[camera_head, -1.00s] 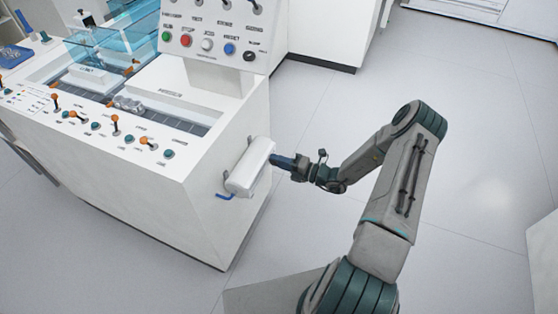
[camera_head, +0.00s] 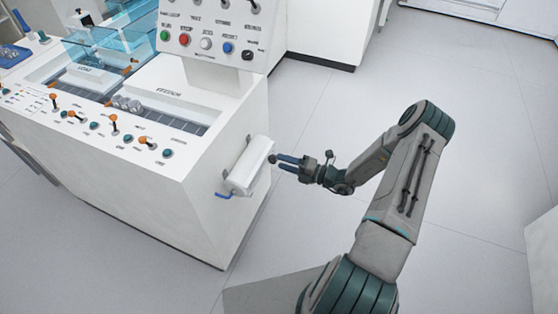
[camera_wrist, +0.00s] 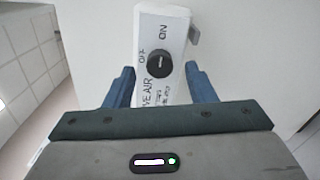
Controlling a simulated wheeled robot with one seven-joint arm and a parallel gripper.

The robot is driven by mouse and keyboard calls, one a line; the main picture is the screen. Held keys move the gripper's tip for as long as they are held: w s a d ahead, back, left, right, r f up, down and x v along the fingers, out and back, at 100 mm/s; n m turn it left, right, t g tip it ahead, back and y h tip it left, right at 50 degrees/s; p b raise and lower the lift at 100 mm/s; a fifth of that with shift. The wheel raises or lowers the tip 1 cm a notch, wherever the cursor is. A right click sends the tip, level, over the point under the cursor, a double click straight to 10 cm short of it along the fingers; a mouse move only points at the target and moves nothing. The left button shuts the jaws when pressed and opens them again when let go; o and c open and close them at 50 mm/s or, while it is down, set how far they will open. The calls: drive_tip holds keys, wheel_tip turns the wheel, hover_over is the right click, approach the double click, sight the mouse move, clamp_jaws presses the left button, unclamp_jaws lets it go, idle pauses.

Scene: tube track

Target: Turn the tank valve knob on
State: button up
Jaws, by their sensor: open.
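I cannot tell for sure which label the mark points to. In the head view the knob (camera_head: 272,159) is a small dark spot at the tank's end. My gripper (camera_head: 285,162) is open, its blue fingers spread to either side of the knob in the wrist view, apparently apart from it.
The white machine (camera_head: 205,190) carries a panel of coloured buttons (camera_head: 206,43) and a row of orange-tipped levers (camera_head: 115,125). The grey floor (camera_head: 330,110) around my arm is clear.

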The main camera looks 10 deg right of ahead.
drive_tip(key=v, duration=1.1)
drive_tip(key=s+a+r+n+g+h+p, duration=0.2)
drive_tip(key=a+r+n+g, duration=0.15)
drive_tip(key=r+n, duration=0.35)
drive_tip(key=s+a+r+n+g+h+p, duration=0.1)
drive_tip(key=s+a+r+n+g+p, duration=0.2)
drive_tip(key=r+n, duration=0.45)
drive_tip(key=s+a+r+n+g+h+p, duration=0.1)
drive_tip(key=s+a+r+n+g+h, duration=0.15)
drive_tip(key=r+n+g, duration=0.45)
drive_tip(key=s+a+r+n+t+h+p, duration=0.1)
drive_tip(key=s+r+n+t+h+p, duration=0.1)
drive_tip(key=s+r+n, duration=0.4)
drive_tip(key=s+a+r+n+t+h+p, duration=0.1)
drive_tip(key=s+r+n+t+h+p, duration=0.2)
drive_tip(key=r+n, duration=1)
wheel_tip(320, 180, up, 4)
drive_tip(key=s+h+p, duration=0.2)
drive_tip(key=h, duration=0.2)
drive_tip(key=shift+s+f+t, duration=0.25)
drive_tip(key=shift+s+t, duration=0.1)
